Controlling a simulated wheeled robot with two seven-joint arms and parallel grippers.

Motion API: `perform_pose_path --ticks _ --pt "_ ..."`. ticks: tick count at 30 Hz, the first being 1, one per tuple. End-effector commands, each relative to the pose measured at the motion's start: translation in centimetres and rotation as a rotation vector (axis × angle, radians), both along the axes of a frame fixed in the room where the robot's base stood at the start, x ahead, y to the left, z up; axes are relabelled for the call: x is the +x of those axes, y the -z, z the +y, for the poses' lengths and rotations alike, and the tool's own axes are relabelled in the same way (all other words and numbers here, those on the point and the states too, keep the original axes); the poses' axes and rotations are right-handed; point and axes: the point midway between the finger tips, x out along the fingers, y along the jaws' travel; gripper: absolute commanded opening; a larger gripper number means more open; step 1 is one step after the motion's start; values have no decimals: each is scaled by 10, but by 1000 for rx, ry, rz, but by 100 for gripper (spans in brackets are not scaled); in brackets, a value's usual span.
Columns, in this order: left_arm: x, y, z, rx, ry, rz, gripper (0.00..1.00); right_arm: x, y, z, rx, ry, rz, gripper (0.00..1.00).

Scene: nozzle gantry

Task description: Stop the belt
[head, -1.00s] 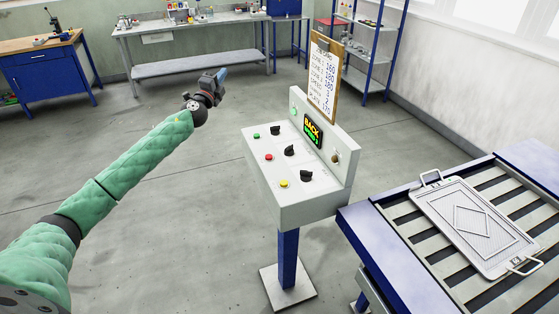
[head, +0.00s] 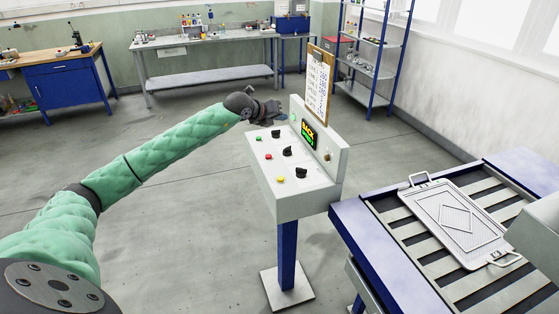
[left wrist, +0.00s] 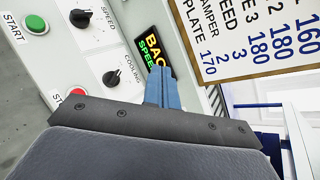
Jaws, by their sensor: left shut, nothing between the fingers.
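The control box (head: 292,205) stands on a blue post, with a green button (head: 258,138), a red button (head: 267,156), a yellow button (head: 281,178) and three black knobs. Its display (head: 309,134) shows BACK above a green line. My left gripper (head: 281,112) is shut and empty, over the box's far left end. In the left wrist view its blue fingertips (left wrist: 163,88) overlap the display's lower edge; the START button (left wrist: 36,25) is clear, and the red button (left wrist: 77,92) is partly hidden by the gripper. The belt (head: 425,240) carries a metal plate (head: 432,203).
A clipboard (head: 318,88) with a list of numbers stands upright behind the box, close to my left gripper. A pale grey block (head: 540,232) juts in at the right edge above the belt. Benches and a shelf stand far back. The floor left of the box is open.

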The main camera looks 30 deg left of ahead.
Motion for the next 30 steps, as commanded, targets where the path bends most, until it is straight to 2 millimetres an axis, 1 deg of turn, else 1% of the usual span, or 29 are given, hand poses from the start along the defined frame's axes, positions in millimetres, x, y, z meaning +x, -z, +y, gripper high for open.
perform_pose_path --ticks 3,6,9,12,15,26,30 --pt "-7 16 21 57 -112 98 0 1 1 0 3 -1 -17 36" --pt "-14 28 39 70 -214 176 0 4 0 1 7 -3 -35 36" --pt "-21 37 47 41 -295 247 0 7 0 2 10 -3 -47 36" --pt "-25 41 50 3 -343 283 0 8 0 2 11 -3 -54 36" --pt "-25 41 50 -25 -363 286 0 8 0 2 11 -4 -53 36" --pt "-25 41 49 -36 -368 287 0 8 0 2 11 -4 -53 36" --pt "-25 45 49 -36 -367 286 0 8 0 2 11 -3 -53 36"
